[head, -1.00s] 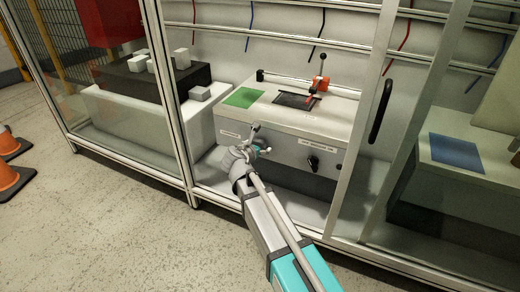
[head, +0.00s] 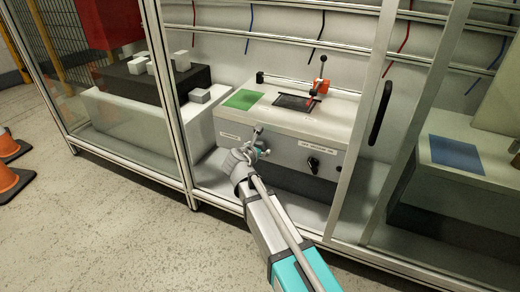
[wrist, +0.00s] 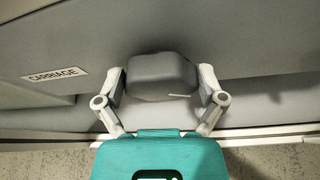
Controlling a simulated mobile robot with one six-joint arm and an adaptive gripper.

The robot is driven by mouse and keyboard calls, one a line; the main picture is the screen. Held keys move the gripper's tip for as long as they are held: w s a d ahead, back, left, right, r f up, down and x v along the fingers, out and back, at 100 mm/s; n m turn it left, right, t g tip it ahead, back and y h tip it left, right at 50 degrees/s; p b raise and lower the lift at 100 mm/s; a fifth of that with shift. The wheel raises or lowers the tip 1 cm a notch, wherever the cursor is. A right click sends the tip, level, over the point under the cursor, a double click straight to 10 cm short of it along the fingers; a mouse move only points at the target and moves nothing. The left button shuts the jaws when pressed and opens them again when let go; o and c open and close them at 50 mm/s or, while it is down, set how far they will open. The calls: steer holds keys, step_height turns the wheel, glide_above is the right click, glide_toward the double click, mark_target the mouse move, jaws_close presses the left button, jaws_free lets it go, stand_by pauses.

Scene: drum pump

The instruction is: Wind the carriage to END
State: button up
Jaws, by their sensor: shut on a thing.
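A grey bench unit (head: 283,125) stands inside the glazed frame. A "CARRIAGE" label shows on its front in the wrist view (wrist: 54,75). My gripper (wrist: 162,82) has its two fingers on either side of a dark grey rounded handle (wrist: 162,68) to the right of that label, and is shut on it. In the head view my gripper (head: 257,149) is at the unit's front, below and right of the label. A small fitting (head: 258,129) shows just above it. On top, a red carriage part (head: 315,91) with a black-knobbed lever stands near the right end of a rail.
A green pad (head: 243,99) and a dark slotted plate (head: 293,101) lie on the unit's top. A black knob (head: 313,165) is on its front at right. Frame posts (head: 172,100) stand on both sides. A black door handle (head: 380,110) is at right.

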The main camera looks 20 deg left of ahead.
steer(key=shift+d+m+y+b, duration=0.15)
steer(key=shift+m+y+b, duration=0.25)
steer(key=shift+m+y, duration=0.65)
steer(key=shift+m+h, duration=0.25)
steer(key=o, duration=0.8)
steer(key=shift+r, duration=0.1)
